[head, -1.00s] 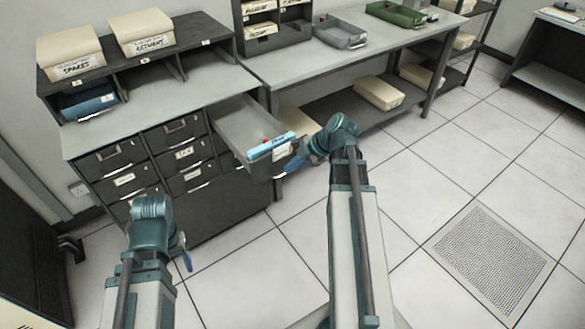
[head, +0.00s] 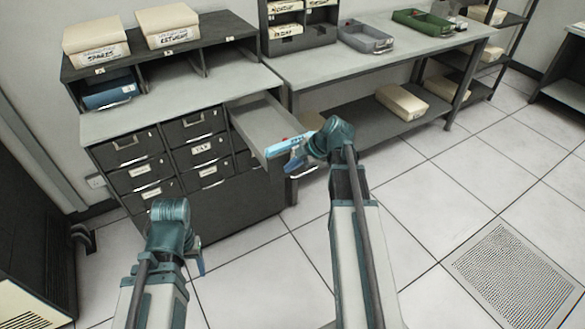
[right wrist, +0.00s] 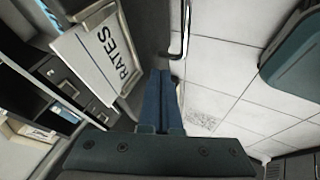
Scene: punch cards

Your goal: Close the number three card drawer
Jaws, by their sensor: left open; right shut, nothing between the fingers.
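The open card drawer (head: 262,118) sticks out from the top right of the dark cabinet (head: 235,205). My left gripper (head: 200,264) is open and empty, low in front of the cabinet. The drawer's number is not readable.
The cabinet's other visible drawers, such as the top left one (head: 127,147), are shut. Boxes (head: 95,37) stand on its upper shelf. A grey workbench (head: 345,68) with trays adjoins on the right. The tiled floor (head: 420,210) to the right is clear.

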